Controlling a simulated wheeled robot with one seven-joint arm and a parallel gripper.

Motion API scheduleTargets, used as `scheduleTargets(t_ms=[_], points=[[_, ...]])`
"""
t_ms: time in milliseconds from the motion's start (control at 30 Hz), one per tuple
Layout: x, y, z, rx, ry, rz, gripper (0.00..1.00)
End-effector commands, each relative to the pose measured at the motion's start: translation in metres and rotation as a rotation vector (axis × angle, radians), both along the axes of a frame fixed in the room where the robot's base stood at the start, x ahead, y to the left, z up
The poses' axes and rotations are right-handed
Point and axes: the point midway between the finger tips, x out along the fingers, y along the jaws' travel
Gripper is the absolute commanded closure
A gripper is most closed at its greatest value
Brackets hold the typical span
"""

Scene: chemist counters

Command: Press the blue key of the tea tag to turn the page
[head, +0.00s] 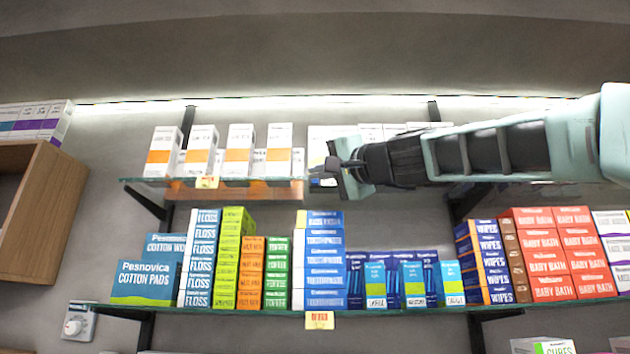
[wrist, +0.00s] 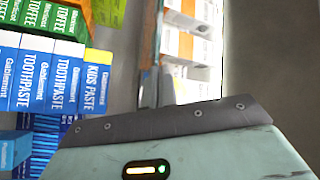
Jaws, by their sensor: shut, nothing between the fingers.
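My gripper (head: 340,172) reaches in from the right in the head view and is shut and empty. Its tip is at the glass upper shelf, right of the orange-and-white boxes. It hides part of the goods and shelf edge behind it. A small yellow tag (head: 206,182) hangs on the upper shelf edge, left of my gripper. A yellow tag with red print (head: 319,320) hangs on the lower shelf edge, below my gripper. I cannot read which tag is for tea, and no blue key can be made out. The wrist view shows my gripper's body along the bottom, with no tag visible.
Orange-and-white boxes (head: 239,150) stand on the upper shelf (head: 150,180). The lower shelf (head: 240,311) is packed with floss, toothpaste (head: 325,262), wipes and baby bath boxes (head: 540,255). Toothpaste boxes (wrist: 66,78) also show in the wrist view. A white knobbed device (head: 76,325) is at lower left.

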Motion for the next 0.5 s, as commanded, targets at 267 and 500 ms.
scheduleTargets(t_ms=[267,500], points=[[-0.002,0.000,0.000,0.000,0.000,0.001,1.00],[-0.017,0.001,0.000,0.001,0.001,0.004,1.00]])
